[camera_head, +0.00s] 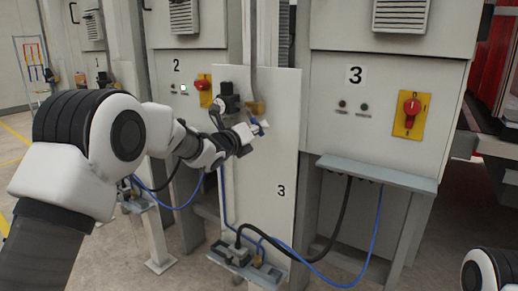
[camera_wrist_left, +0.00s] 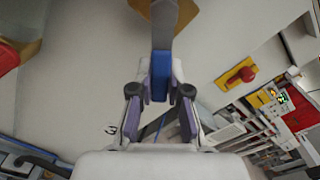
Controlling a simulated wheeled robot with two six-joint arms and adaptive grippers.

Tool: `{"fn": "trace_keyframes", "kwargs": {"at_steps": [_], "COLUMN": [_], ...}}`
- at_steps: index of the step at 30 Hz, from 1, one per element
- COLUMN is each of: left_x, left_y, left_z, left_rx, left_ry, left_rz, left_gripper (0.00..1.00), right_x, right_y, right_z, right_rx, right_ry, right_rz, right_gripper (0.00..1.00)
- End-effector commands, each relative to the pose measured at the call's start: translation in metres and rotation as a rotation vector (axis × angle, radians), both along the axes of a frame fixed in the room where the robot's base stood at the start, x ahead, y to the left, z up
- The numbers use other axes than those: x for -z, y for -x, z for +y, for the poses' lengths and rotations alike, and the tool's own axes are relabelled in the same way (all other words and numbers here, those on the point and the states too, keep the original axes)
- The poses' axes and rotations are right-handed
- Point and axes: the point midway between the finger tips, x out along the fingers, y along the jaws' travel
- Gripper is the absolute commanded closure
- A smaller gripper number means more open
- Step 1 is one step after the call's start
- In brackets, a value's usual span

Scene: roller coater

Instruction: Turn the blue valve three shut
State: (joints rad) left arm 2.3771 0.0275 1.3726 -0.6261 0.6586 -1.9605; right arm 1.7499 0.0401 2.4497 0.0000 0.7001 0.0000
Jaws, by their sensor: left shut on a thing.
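The blue valve three is a lever valve on the upright white panel marked 3 (camera_head: 270,165). Its blue handle (camera_head: 264,124) sticks out below a brass valve body (camera_head: 256,107). My left gripper (camera_head: 256,130) is at the handle, in front of the panel. In the left wrist view, the blue handle (camera_wrist_left: 160,72) lies between the two fingers of the left gripper (camera_wrist_left: 160,97), which are shut on it. The metal lever runs up from there to the top edge. My right gripper is not in view; only a part of my right arm shows at bottom right.
Cabinet 3 (camera_head: 345,120) with a red switch on a yellow plate (camera_head: 410,114) stands to the right. A grey shelf (camera_head: 376,173) juts out below it. Black and blue hoses (camera_head: 300,255) loop low near the panel's foot. Cabinet 2 (camera_head: 172,100) stands behind on the left.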

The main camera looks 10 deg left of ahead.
Motion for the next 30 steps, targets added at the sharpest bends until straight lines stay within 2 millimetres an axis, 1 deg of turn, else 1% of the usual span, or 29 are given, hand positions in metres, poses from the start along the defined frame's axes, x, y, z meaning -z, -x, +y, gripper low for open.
{"fn": "trace_keyframes", "kwargs": {"at_steps": [1, 6, 12, 15, 21, 30], "left_x": [0.015, 0.02, 0.021, 0.021, 0.02, 0.018], "left_y": [-0.001, -0.003, -0.007, -0.009, -0.011, -0.013], "left_z": [0.002, 0.01, 0.02, 0.024, 0.031, 0.037], "left_rx": [-0.001, -0.001, -0.002, -0.001, 0.0, 0.0], "left_ry": [-0.038, -0.192, -0.363, -0.439, -0.56, -0.648], "left_rz": [-0.013, -0.067, -0.129, -0.156, -0.199, -0.229], "left_gripper": [1.0, 1.0, 1.0, 1.0, 1.0, 1.0], "right_x": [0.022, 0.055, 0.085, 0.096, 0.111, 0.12], "right_y": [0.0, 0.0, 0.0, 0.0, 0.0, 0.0], "right_z": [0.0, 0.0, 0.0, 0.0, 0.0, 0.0], "right_rx": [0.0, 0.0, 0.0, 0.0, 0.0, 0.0], "right_ry": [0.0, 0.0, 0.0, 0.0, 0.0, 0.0], "right_rz": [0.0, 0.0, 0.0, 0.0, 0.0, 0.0], "right_gripper": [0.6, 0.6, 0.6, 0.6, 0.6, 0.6]}}
